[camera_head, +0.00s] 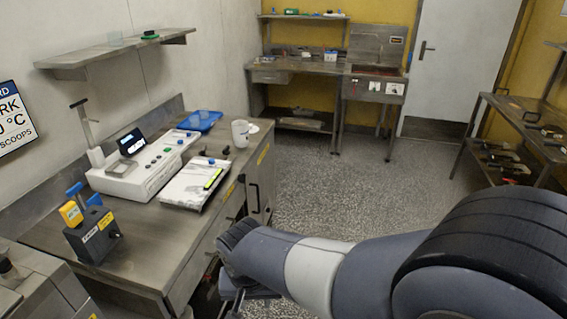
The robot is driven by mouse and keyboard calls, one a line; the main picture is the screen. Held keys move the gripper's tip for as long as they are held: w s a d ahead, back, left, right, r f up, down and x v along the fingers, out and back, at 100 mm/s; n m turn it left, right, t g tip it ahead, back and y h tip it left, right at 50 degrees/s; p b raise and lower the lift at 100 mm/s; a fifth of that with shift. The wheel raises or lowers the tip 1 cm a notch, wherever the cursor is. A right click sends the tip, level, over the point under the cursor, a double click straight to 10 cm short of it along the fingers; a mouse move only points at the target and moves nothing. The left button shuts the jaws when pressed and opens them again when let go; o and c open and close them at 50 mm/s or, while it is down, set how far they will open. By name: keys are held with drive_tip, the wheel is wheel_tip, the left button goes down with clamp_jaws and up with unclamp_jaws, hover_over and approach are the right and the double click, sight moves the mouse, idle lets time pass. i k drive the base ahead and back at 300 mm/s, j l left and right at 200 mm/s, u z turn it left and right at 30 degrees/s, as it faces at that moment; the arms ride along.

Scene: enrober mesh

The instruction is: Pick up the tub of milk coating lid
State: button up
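I cannot make out with certainty a tub or lid marked as milk coating. A small white tub-like vessel (240,134) stands upright towards the far end of the left workbench. A flat white round piece (253,128) lies beside or behind it; I cannot tell whether it is a lid. My arm reaches in from the lower right. My gripper (236,296) seems to hang low in front of the bench, small and partly hidden by the arm. I cannot see its fingers clearly. It is well apart from the white vessel.
A rack (520,115) stands right. The grey floor (340,190) between is clear.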

sight(253, 129)
drive_tip(key=i+l, duration=0.1)
drive_tip(key=i, duration=3.3)
drive_tip(key=i+u, duration=0.25)
drive_tip(key=u, duration=0.2)
drive_tip(key=i+u, duration=0.25)
drive_tip(key=u, duration=0.25)
